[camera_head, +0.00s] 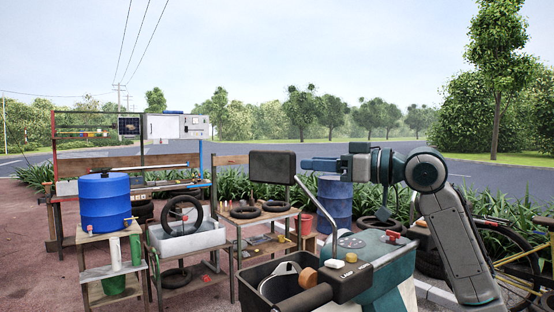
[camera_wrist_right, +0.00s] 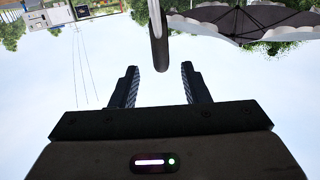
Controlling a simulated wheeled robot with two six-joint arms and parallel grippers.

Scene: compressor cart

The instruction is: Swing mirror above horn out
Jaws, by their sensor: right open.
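The mirror (camera_head: 272,166) is a dark rounded rectangle on a thin grey stem that rises from the cart's black control box (camera_head: 345,281). In the right wrist view the mirror (camera_wrist_right: 158,35) shows edge-on as a narrow dark bar, its near end around the gap between the fingertips. My right gripper (camera_head: 318,164) comes in from the right at mirror height, fingers pointing left, just right of the mirror's edge. The right wrist view shows the gripper (camera_wrist_right: 158,67) open, one finger on each side of that bar, with sky between. I cannot make out the horn for certain. My left gripper is out of view.
The teal cart body (camera_head: 385,250) with knobs is below my right arm. A black bin (camera_head: 262,270) is at its front. A blue drum (camera_head: 335,202) stands behind. Left are shelves with a blue barrel (camera_head: 105,203) and a tire (camera_head: 182,215). Open air surrounds the mirror.

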